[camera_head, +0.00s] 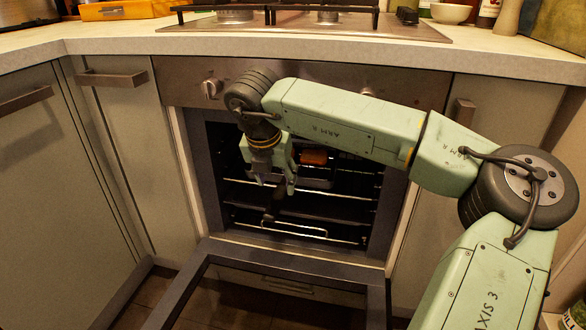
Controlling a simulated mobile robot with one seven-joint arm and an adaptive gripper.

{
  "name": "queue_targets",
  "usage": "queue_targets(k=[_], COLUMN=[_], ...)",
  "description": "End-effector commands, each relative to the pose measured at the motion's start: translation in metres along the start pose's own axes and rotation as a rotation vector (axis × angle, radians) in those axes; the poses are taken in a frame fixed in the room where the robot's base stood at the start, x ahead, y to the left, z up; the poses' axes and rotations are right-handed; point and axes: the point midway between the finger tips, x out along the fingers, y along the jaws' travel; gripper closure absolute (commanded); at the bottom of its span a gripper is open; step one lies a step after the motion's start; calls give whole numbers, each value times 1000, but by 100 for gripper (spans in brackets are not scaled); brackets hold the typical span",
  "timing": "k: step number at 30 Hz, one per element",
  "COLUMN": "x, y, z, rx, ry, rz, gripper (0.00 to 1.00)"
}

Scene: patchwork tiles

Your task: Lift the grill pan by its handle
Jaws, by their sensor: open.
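The oven (201,165) stands open, with its racks showing inside. A dark shape like a pan handle (272,206) points out toward the front of the oven, just below my gripper. The grill pan's body is hard to make out against the dark interior and is partly hidden by my gripper. An orange-brown piece (314,157) lies inside, right of my gripper; I cannot tell whether it is in the pan. My gripper (275,184) points down at the oven opening, open and empty, its fingers above the dark handle. I cannot tell whether they touch it.
The oven door (205,262) is folded down at the front. Wire racks (325,232) cross the interior. Cabinets (60,170) flank the oven. Above are the counter (110,44) and a hob (300,27), with a white bowl (451,13) at the right.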

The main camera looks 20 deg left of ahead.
Motion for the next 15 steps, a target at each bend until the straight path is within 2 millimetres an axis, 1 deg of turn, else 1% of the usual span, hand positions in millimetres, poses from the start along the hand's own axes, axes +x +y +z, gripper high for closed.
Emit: queue_targets(k=[1, 2, 8, 15], x=[10, 14, 28, 64], y=[0, 0, 2, 4], z=[-1, -1, -1, -3], rx=[0, -1, -3, -2], ry=[2, 2, 0, 4], rz=[1, 1, 3, 3], gripper=[52, 52, 52, 52])
